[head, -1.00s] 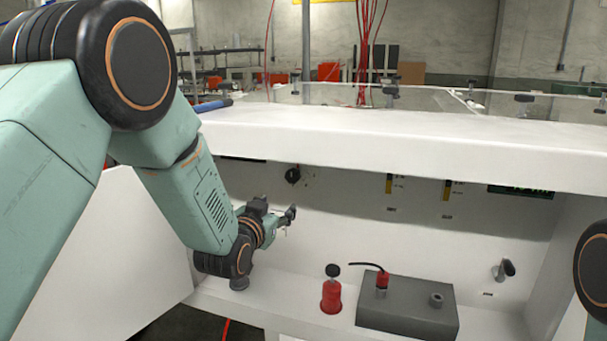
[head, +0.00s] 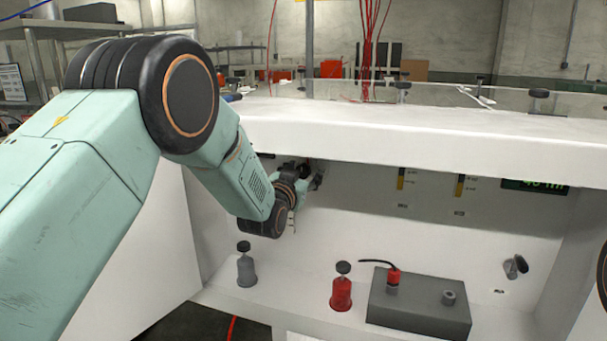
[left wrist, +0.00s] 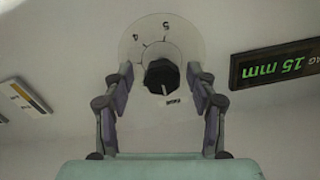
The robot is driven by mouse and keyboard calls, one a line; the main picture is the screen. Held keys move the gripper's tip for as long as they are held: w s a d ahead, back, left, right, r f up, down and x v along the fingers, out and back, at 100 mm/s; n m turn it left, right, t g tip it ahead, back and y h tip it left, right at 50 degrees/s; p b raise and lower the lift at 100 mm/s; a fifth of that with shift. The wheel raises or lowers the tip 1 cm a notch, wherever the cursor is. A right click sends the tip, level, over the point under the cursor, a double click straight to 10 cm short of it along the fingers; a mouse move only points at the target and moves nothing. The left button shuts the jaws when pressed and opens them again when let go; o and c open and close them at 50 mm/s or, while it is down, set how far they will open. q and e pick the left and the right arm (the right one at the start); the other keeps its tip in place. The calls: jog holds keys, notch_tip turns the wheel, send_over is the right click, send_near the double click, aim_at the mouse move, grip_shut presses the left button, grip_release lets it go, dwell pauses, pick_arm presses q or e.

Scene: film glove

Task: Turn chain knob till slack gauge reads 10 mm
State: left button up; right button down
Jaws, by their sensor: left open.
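The chain knob (left wrist: 162,78) is black, with a pale pointer line, on a pale round dial marked with figures on the back wall. In the left wrist view my left gripper (left wrist: 160,74) is open, with one finger on each side of the knob and gaps between. In the head view my left gripper (head: 312,177) is at the back wall under the white top, by the knob (head: 304,168), which is partly covered. The slack gauge (left wrist: 275,65) shows upside down in the left wrist view and reads 15 mm in green. My right gripper is out of view.
On the ledge below stand a grey bottle (head: 246,269), a red bottle (head: 341,292) and a grey box (head: 418,309). The white top (head: 400,130) overhangs the wall.

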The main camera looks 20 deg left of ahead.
pick_arm(q)
jog(key=shift+w, duration=0.25)
jog(key=shift+w+a, duration=0.2)
jog(key=shift+d, duration=0.15)
jog(key=shift+c, duration=1.1)
jog(key=c, duration=1)
